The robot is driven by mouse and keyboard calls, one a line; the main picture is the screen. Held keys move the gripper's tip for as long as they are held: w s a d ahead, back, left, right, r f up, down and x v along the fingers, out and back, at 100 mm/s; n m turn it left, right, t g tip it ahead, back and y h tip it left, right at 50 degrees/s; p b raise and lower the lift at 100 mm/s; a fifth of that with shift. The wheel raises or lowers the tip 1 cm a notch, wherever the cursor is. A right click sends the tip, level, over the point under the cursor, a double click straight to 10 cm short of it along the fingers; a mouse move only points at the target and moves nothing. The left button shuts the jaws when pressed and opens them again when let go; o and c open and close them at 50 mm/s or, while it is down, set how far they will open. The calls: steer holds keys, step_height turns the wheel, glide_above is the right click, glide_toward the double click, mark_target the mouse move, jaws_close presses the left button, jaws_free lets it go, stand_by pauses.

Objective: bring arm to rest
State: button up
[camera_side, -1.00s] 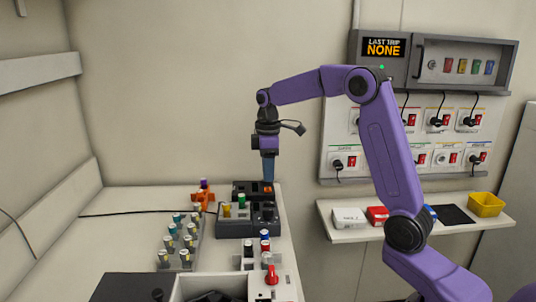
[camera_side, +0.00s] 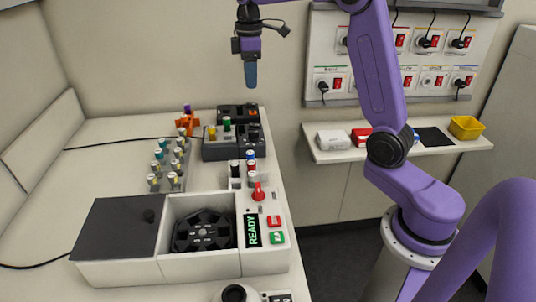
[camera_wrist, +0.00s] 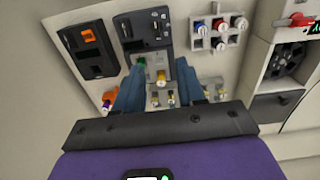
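My gripper (camera_side: 250,75) hangs in the upper middle of the side view, its blue fingers pointing down. They are in the air above the black devices at the back of the bench and touch nothing that I can see. In the wrist view my gripper (camera_wrist: 160,66) shows two blue fingers spread apart, with nothing held between them. Green and yellow caps on the bench show through the gap. My purple arm is bent, with its elbow out of the top of the side view.
Below stand a black block with colored vials (camera_side: 227,137), a rack of capped vials (camera_side: 170,168) and an orange holder (camera_side: 187,124). A shaker (camera_side: 201,232) in front shows READY on its display. A wall shelf (camera_side: 340,155) with a yellow bin (camera_side: 466,127) is at right.

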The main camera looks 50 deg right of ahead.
steer(key=s+a+f+n, duration=0.1)
steer(key=s+a+f, duration=0.1)
steer(key=s+a, duration=0.55)
steer(key=s+a+f+n, duration=0.1)
steer(key=s+a+f, duration=0.1)
steer(key=s+a, duration=0.55)
steer(key=s+d+f, duration=0.1)
steer(key=s+f, duration=0.1)
steer(key=s, duration=0.8)
steer(key=s+d+f+n, duration=0.1)
steer(key=s+d+f, duration=0.1)
steer(key=s, duration=0.8)
steer(key=shift+f, duration=0.65)
